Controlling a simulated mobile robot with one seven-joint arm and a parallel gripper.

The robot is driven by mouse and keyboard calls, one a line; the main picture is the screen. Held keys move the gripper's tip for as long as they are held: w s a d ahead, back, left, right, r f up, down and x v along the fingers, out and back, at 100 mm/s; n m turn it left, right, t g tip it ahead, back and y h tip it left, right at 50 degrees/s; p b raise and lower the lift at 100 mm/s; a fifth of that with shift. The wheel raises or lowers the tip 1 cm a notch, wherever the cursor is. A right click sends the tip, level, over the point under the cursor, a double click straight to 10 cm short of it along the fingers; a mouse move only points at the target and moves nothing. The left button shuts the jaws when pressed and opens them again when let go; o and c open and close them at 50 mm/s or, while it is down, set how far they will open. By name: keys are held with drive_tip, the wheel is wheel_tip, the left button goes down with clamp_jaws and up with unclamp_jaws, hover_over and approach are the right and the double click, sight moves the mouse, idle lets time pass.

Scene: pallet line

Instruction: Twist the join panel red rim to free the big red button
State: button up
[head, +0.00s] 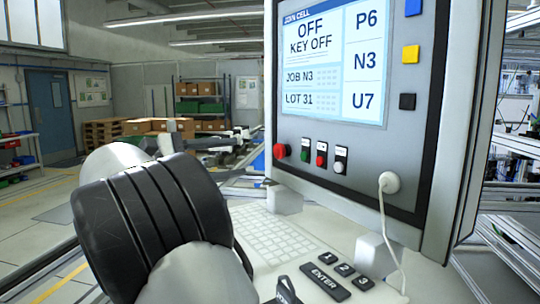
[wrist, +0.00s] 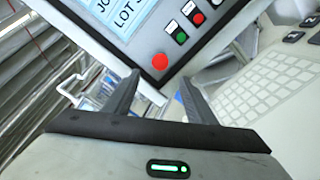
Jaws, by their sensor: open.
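The join panel (head: 300,128) is a grey unit with a screen reading "OFF, KEY OFF". The big red button (head: 280,151) sticks out at its lower left corner. In the wrist view the red button (wrist: 160,62) shows face-on, just beyond the gap between my fingertips. My gripper (wrist: 160,78) is open, with one dark finger on either side of that gap and nothing between them. The fingers look apart from the button; the exact distance cannot be told. In the head view my arm hides the gripper. The button's rim is too small to make out separately.
A white plug (head: 389,182) with a hanging cable is further right.

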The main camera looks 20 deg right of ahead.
sight(276, 152)
drive_tip(key=d, duration=0.4)
drive_tip(key=w+d, duration=0.1)
drive_tip(key=d, duration=0.6)
drive_tip(key=shift+w+d, duration=0.35)
drive_tip(key=shift+d, duration=0.05)
drive_tip(key=shift+c, duration=0.2)
drive_tip(key=c, duration=1)
